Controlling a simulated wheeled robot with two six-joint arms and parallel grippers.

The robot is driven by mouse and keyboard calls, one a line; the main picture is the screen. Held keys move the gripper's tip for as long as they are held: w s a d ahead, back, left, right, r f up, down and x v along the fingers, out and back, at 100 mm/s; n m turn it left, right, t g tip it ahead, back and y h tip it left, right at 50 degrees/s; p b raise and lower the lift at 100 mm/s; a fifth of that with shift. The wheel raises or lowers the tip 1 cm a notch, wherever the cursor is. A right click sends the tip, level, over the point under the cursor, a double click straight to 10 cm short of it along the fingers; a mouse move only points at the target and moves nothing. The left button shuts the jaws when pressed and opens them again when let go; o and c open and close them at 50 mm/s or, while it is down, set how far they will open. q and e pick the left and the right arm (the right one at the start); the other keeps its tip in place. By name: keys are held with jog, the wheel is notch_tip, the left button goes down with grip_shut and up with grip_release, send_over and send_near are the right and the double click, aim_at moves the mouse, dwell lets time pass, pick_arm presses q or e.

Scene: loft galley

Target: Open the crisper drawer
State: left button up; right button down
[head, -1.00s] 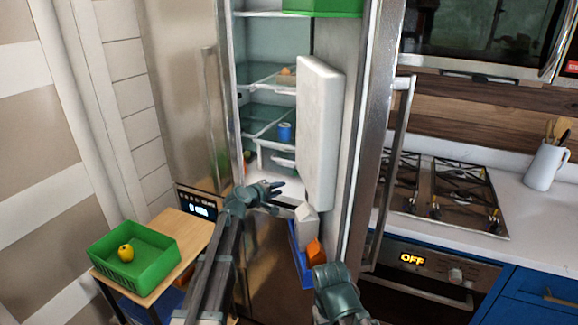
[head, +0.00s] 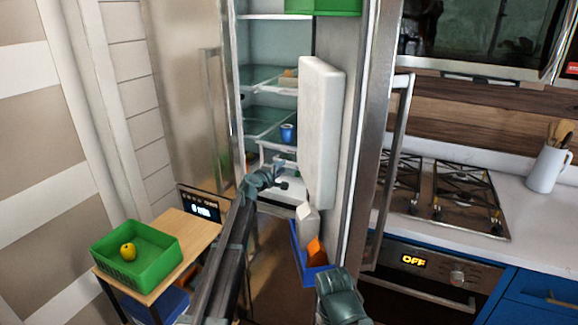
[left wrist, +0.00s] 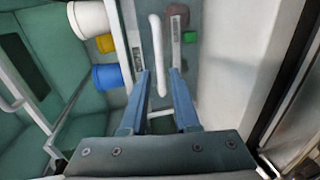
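The fridge stands open, and the crisper drawer (head: 275,152) is low inside it, below the shelf with the blue cup. In the left wrist view the drawer's white bar handle (left wrist: 157,45) runs between the fingers of my left gripper (left wrist: 160,75). The fingers stand apart with a gap at the handle, so the gripper is open; contact is not clear. In the head view my left gripper (head: 279,180) is at the drawer front and hides part of it. My right gripper (head: 340,298) is low, near the fridge door; its fingers are hidden.
The open fridge door (head: 318,130) stands right of the drawer, with a blue door bin (head: 309,274) holding a carton and an orange item. A blue cup (head: 287,133) is on the shelf. A green basket (head: 155,270) with a yellow fruit sits on a side table (head: 190,232).

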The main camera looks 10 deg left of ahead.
aim_at(288, 163)
pick_arm(q)
jog(key=b+x, duration=0.1)
jog(key=x, duration=0.6)
jog(key=shift+w+d+f, duration=0.1)
jog(key=shift+w, duration=0.25)
grip_shut()
dwell(0.9)
